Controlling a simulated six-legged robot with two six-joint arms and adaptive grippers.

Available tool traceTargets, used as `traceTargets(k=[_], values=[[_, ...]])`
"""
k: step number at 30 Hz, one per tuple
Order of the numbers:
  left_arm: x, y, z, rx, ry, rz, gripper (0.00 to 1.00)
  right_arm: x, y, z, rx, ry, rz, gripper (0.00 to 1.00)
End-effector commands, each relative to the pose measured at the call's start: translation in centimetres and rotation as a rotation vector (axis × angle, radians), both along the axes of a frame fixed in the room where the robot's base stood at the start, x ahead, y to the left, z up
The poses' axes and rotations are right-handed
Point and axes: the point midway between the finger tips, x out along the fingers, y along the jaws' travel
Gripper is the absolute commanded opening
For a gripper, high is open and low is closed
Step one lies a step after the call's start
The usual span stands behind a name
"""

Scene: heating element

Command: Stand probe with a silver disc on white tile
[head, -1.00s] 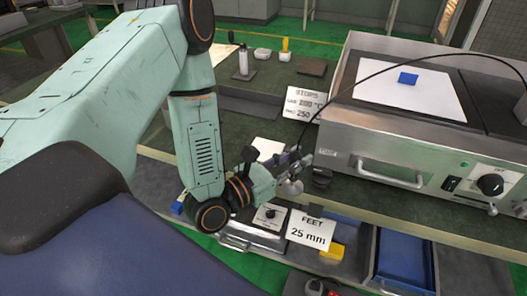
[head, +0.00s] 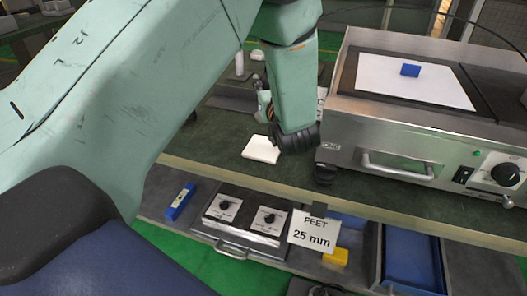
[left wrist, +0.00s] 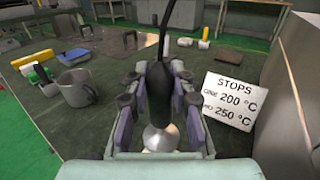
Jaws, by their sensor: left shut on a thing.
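The probe (left wrist: 158,95) has a black handle and cable, with a silver disc (left wrist: 160,138) at its lower end. My left gripper (left wrist: 158,88) is shut on the handle in the left wrist view. In the head view the left gripper (head: 263,104) is partly behind my forearm, above the bench beyond the white tile; I cannot make out the probe there. The white tile (head: 260,150) lies flat on the green bench near its front edge, with nothing seen on it. My right gripper is in neither view.
A steel hotplate (head: 350,158) with a blue block (head: 410,71) on white sheet stands right of the tile. A grey mug (left wrist: 76,88) and a STOPS sign (left wrist: 232,98) show in the left wrist view. Two knob controls (head: 245,214) and a FEET sign (head: 314,230) are below the bench edge.

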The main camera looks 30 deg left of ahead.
Motion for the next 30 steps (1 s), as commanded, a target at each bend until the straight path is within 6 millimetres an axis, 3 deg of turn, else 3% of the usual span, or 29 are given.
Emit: traceTargets(k=[8,15,23,30], values=[[-0.5,0.1,0.3,0.001,0.002,0.113,0.00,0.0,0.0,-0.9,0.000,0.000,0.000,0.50],[-0.6,0.2,-4.0,0.001,0.004,0.118,0.00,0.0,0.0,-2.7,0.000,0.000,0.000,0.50],[-0.5,0.1,-6.0,0.001,0.002,0.117,0.00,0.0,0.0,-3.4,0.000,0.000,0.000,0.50],[-0.6,0.2,-9.2,0.001,0.002,0.117,0.00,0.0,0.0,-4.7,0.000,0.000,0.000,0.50]])
